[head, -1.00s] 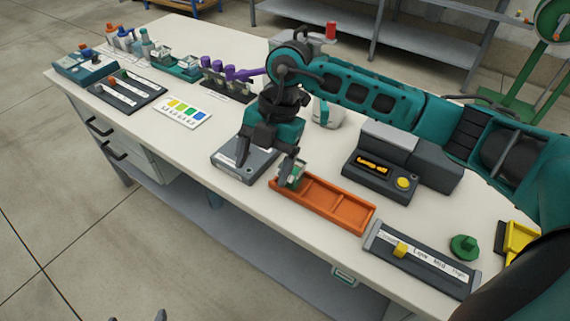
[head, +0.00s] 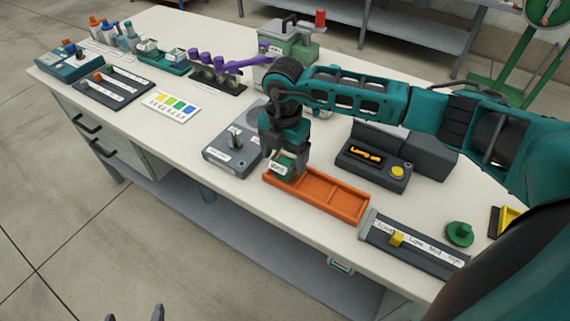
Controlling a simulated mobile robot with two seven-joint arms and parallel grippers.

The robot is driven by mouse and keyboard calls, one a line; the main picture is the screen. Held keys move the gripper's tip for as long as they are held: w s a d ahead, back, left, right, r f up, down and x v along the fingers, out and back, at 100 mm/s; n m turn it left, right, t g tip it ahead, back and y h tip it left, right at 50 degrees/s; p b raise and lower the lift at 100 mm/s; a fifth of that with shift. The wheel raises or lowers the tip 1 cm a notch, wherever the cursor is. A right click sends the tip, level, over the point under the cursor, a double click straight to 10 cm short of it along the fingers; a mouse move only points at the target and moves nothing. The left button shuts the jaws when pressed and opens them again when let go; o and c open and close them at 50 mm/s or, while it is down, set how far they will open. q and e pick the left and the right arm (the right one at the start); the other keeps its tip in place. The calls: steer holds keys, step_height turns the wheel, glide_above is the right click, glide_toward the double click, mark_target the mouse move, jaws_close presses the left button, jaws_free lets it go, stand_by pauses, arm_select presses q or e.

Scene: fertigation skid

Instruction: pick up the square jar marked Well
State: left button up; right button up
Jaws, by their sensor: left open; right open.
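A square green jar with a white label (head: 279,167) is at the left end of the orange tray (head: 345,216) in the head view. The small lettering on the label is hard to read, so I cannot be sure that it says Well. My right gripper (head: 285,160) points down over this jar with open fingers beside it. The gripper hides the jar's top, and I cannot tell whether the fingers touch it. Other small jars sit in a green rack (head: 167,63) at the back left. My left gripper (head: 134,314) shows only its fingertips at the bottom edge, open and away from the table.
A grey plate device (head: 222,155) stands left of the tray. A dark instrument with a yellow button (head: 375,172) is behind it, and a slider panel (head: 415,244) is at its right. Purple-topped items (head: 215,72) stand farther back.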

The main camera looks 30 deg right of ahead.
mark_target(285, 163)
step_height(285, 163, down, 3)
steer(key=shift+d+f, duration=0.1)
steer(key=shift+f, duration=0.05)
steer(key=shift+c, duration=0.2)
steer(key=c, duration=1.1)
